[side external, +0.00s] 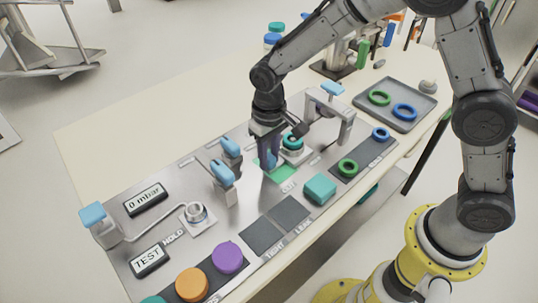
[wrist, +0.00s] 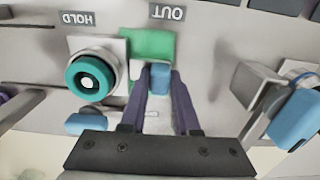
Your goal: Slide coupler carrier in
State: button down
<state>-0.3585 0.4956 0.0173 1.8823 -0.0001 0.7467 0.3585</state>
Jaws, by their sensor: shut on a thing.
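My gripper (wrist: 160,80) points down at the panel, its two dark fingers shut on a small blue handle (wrist: 160,77). In the side view my gripper (side external: 268,164) hides most of that handle. The handle is at the edge of a green pad (wrist: 148,43), beside the OUT label; the pad also shows in the side view (side external: 284,173). A teal ring-shaped coupler (wrist: 88,77) sits on a pale block to the left of my fingers in the wrist view. It also shows behind my gripper in the side view (side external: 293,141). I cannot tell how the handle joins the coupler's block.
Blue-topped clamps (side external: 224,172) stand left of my gripper, and a grey bracket with a blue top (side external: 332,89) stands behind it to the right. A teal block (side external: 320,190) lies at the front right. Dark flat pads (side external: 262,236) leave low free room in front.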

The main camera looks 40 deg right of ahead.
dwell(0.6)
jog(key=d, duration=1.3)
jog(key=shift+d+r, duration=0.1)
jog(key=shift+d, duration=0.15)
jog(key=shift+w, duration=0.1)
jog(key=c, duration=0.6)
grip_release()
jog(key=shift+d, duration=0.1)
jog(key=shift+c, duration=0.2)
jog(key=shift+r, duration=0.5)
notch_tip(320, 180, up, 13)
jog(key=shift+f, duration=0.1)
